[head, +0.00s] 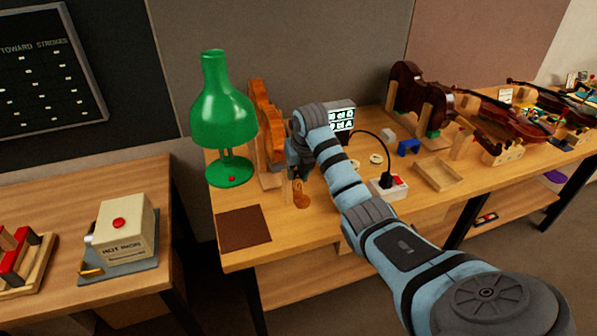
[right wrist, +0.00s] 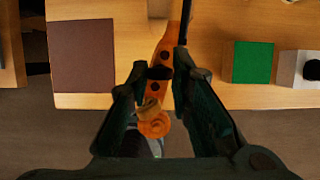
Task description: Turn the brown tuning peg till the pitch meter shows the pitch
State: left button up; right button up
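The orange violin (head: 266,115) stands at the left of the bench, partly behind my right arm. In the right wrist view its neck and pegbox (right wrist: 163,50) show with dark round spots, and its scroll (right wrist: 154,124) is nearest the camera. A small brown piece (right wrist: 149,107), seemingly the brown peg, sits by the scroll. My right gripper (right wrist: 159,66) has its fingers apart, one on each side of the pegbox; I cannot tell if they touch it. It also shows in the head view (head: 299,172). The pitch meter is not clearly identifiable; a lit white display (head: 341,120) stands behind my arm.
A green lamp (head: 222,115) stands close left of the violin. A brown mat (head: 242,228) lies at the front left corner.

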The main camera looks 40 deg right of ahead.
grip_shut()
jog(key=shift+r+n+p, duration=0.1)
jog(key=shift+n+p, duration=0.25)
jog(key=shift+n, duration=0.05)
jog(key=shift+s+r+n+y+p, duration=0.1)
jog(key=shift+n+y+p, duration=0.35)
jog(key=shift+n, duration=0.25)
jog(key=n, duration=0.1)
jog(key=n+y, duration=0.1)
jog(key=n, duration=0.1)
jog(key=shift+d+f, duration=0.2)
jog(key=shift+f, duration=0.05)
jog(key=o, duration=0.8)
grip_release()
jog(key=shift+c, duration=0.2)
jog(key=shift+r, duration=0.1)
jog(key=v, duration=1.1)
jog(key=shift+r, duration=0.35)
